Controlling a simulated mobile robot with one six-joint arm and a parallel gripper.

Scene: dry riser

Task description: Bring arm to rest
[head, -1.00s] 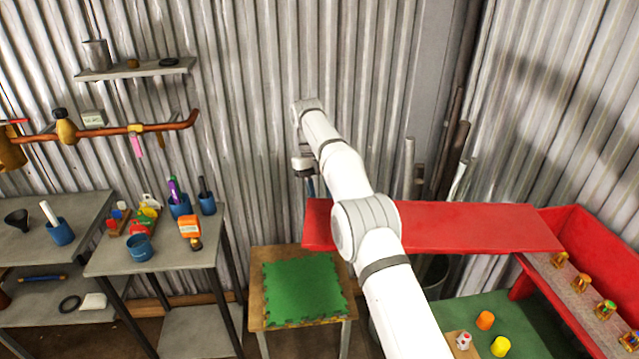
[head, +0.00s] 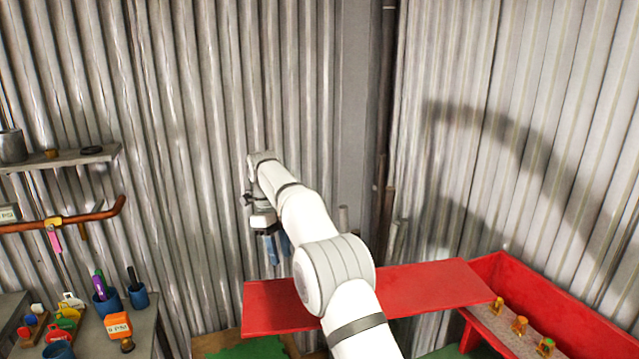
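My white arm reaches up from the bottom middle of the head view and bends at a large joint over the red shelf. My gripper (head: 278,248) hangs at the arm's far end, in front of the corrugated wall and above the left end of the red shelf. Its dark and blue fingers point down. It is small and partly behind my arm, so I cannot tell whether the fingers are open or shut. No held object shows.
The red shelf (head: 430,287) runs under my arm. A red trough (head: 565,318) with several brass fittings stands at right. A grey table (head: 142,335) with blue cups and an orange box is at lower left. A copper pipe (head: 100,222) and wall shelf (head: 75,160) are at left.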

